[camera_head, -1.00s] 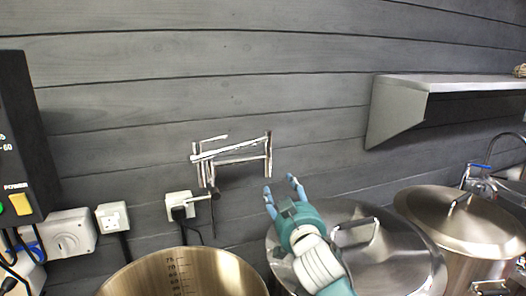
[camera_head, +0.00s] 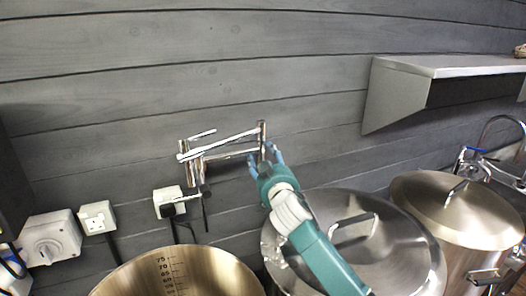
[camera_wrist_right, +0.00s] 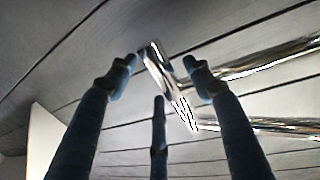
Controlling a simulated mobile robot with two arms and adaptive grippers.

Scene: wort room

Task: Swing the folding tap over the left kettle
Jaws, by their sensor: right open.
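The folding tap (camera_head: 222,147) is a chrome, double-barred arm on the grey wall, folded close to it above the open left kettle (camera_head: 180,275). My right gripper (camera_head: 264,155) is at the right end of the tap. In the right wrist view, its blue fingers (camera_wrist_right: 160,75) are open, spread on either side of the tap's upright chrome end joint (camera_wrist_right: 172,88). I cannot tell whether any finger touches the metal. The kettle has a scale inside and no lid. My left gripper is not in view.
A lidded steel kettle (camera_head: 395,255) stands below my right arm, and another lidded kettle (camera_head: 462,212) is further right. A metal shelf (camera_head: 440,68) juts from the wall at upper right. Sockets (camera_head: 98,217) and a switch box (camera_head: 50,240) are at left.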

